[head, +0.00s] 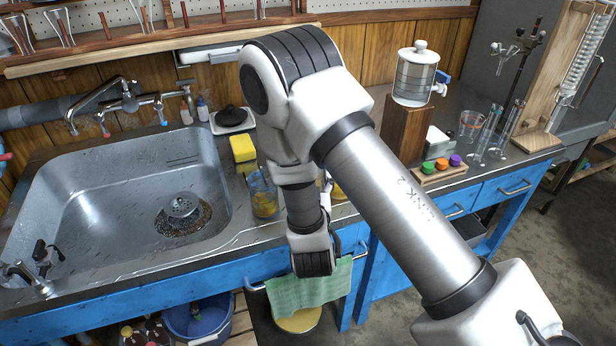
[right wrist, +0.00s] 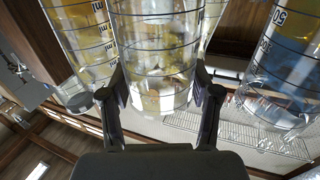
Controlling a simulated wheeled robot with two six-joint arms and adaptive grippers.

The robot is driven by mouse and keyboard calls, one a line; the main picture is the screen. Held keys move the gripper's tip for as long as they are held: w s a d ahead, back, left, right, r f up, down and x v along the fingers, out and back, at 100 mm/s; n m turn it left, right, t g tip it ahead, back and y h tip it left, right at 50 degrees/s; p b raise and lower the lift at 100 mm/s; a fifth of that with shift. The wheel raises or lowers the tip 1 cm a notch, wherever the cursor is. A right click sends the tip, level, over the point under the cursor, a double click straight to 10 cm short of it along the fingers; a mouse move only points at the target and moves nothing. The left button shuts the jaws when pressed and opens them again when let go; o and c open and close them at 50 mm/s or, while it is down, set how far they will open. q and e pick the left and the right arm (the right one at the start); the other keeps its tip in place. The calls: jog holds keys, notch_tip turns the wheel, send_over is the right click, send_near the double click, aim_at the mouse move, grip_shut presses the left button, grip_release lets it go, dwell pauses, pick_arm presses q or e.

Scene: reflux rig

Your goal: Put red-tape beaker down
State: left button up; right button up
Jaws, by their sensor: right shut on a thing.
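In the right wrist view my right gripper (right wrist: 160,96) is shut on a clear graduated beaker (right wrist: 158,60), one finger on each side. No red tape shows on the part I see. In the head view my right arm hides this gripper and most of what it holds. A beaker with yellow contents and a bluish wall (head: 263,196) stands on the counter just left of my wrist. My left gripper is not in view.
Close beside the held beaker are another graduated glass (right wrist: 84,40) and a bluish one (right wrist: 285,80). The sink (head: 110,205) lies left, with a yellow sponge (head: 243,149) behind its right rim. A green towel (head: 308,290) hangs in front.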

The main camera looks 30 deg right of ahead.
jog(key=shift+s, duration=0.2)
jog(key=shift+f, duration=0.15)
jog(key=o, duration=1.3)
jog(key=shift+w, duration=0.2)
